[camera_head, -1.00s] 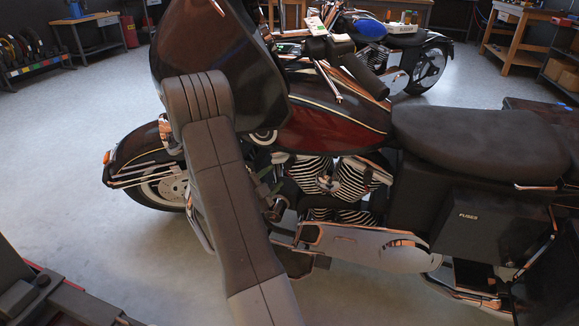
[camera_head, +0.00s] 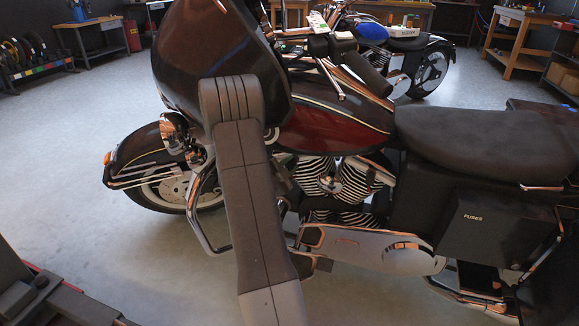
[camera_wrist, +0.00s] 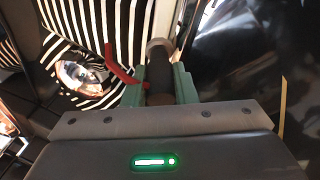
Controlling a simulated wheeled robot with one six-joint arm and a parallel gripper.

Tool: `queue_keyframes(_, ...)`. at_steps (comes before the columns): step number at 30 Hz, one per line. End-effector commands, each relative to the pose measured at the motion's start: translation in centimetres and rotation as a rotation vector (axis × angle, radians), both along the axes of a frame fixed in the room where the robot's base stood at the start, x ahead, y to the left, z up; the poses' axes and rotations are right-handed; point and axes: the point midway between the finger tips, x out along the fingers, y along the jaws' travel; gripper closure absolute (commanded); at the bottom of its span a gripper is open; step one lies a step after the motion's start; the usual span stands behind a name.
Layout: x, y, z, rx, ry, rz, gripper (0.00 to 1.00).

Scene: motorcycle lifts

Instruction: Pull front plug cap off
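In the wrist view, the dark cylindrical plug cap (camera_wrist: 160,74) lies between the two green fingers of my gripper (camera_wrist: 160,88). It fills most of the gap, but I cannot tell whether the fingers press on it. Its far end has a paler grey collar. A red lead (camera_wrist: 119,68) runs from the striped engine fins to the cap beside the left finger. In the head view, my gripper (camera_head: 283,174) is mostly hidden behind my arm, at the front side of the engine (camera_head: 334,182). The cap cannot be made out there.
The dark red motorcycle's fairing (camera_head: 212,62) and tank (camera_head: 335,125) lie close to my arm. A chrome crash bar (camera_head: 199,220) stands left of it. A glossy black panel (camera_wrist: 242,55) lies right of the fingers in the wrist view.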

Motion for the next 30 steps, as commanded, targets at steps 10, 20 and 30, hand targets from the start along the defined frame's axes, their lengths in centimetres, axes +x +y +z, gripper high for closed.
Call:
queue_keyframes(10,-0.4,0.2,0.0,0.000,0.001,0.001,1.00)
queue_keyframes(20,-3.3,1.1,0.6,0.001,0.000,-0.001,1.00)
queue_keyframes(30,-3.2,1.1,0.6,0.001,0.001,-0.001,0.54)
